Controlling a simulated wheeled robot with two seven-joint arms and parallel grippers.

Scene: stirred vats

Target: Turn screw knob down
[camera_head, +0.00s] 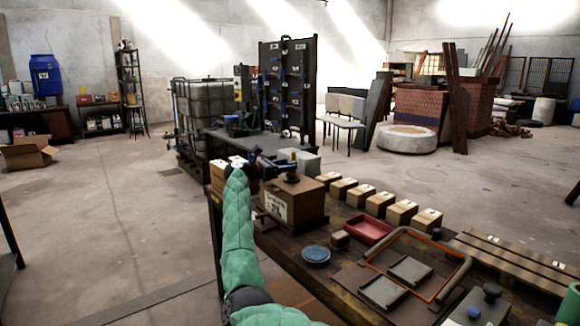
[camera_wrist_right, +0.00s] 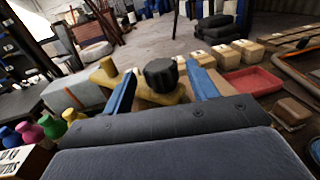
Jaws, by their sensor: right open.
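The black ribbed screw knob (camera_wrist_right: 161,73) sits on a yellowish brass-coloured fitting (camera_wrist_right: 155,95) in the right wrist view. In the head view, a dark knob (camera_head: 291,178) shows on top of a brown box (camera_head: 296,202) with a pale label. My right gripper (camera_wrist_right: 162,68) is open, with one blue finger on each side of the knob; I cannot tell whether they touch it. In the head view the right gripper (camera_head: 283,166) is small, at the end of the green-sleeved arm beside the box top. My left gripper is not in view.
A red tray (camera_head: 368,230), a blue round lid (camera_head: 316,255) and an orange-edged frame (camera_head: 425,290) lie to the right. In the wrist view, colourful bottles (camera_wrist_right: 50,126) stand at left.

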